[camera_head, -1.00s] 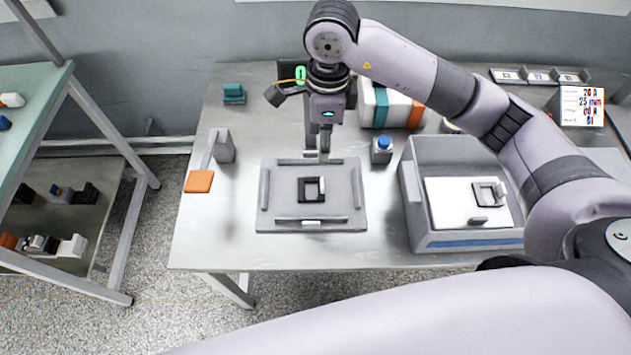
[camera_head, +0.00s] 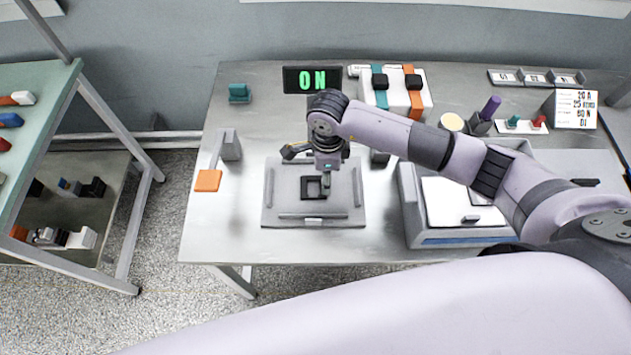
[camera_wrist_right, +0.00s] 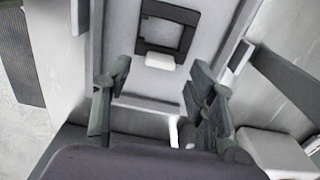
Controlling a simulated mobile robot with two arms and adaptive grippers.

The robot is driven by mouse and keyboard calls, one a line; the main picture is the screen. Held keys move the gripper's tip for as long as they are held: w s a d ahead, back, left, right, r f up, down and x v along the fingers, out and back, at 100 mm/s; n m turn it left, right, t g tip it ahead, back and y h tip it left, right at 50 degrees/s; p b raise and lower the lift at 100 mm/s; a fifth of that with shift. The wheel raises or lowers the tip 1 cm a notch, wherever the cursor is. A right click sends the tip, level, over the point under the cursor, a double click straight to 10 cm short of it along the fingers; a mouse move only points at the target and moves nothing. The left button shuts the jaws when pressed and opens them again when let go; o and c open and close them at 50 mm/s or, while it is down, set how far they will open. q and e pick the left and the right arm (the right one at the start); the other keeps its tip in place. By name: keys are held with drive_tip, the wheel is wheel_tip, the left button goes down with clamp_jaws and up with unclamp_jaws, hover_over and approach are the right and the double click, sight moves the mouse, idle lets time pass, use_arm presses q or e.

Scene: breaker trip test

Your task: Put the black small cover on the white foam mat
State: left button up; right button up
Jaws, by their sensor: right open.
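A small black square frame-like piece (camera_head: 313,187), which looks like the black small cover, lies in the middle of a grey fixture plate (camera_head: 343,218). It also shows in the right wrist view (camera_wrist_right: 184,48), with a white tab (camera_wrist_right: 160,61) at its edge. The white foam mat (camera_head: 443,206) appears as the white sheet inside a grey-blue open case; my right arm hides part of it. My right gripper (camera_head: 328,167) is above the back of the fixture plate. In the wrist view its fingers (camera_wrist_right: 160,100) are spread, with nothing between them. My left gripper is out of view.
The case (camera_head: 462,239) stands right of the fixture. A green "ON" display (camera_head: 312,79) and a white block with teal and orange straps (camera_head: 405,92) stand behind. An orange pad (camera_head: 208,181) lies to the left. The table's front left is clear.

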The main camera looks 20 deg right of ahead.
drive_tip(key=shift+f+p, duration=0.35)
drive_tip(key=shift+f, duration=1.25)
clamp_jaws()
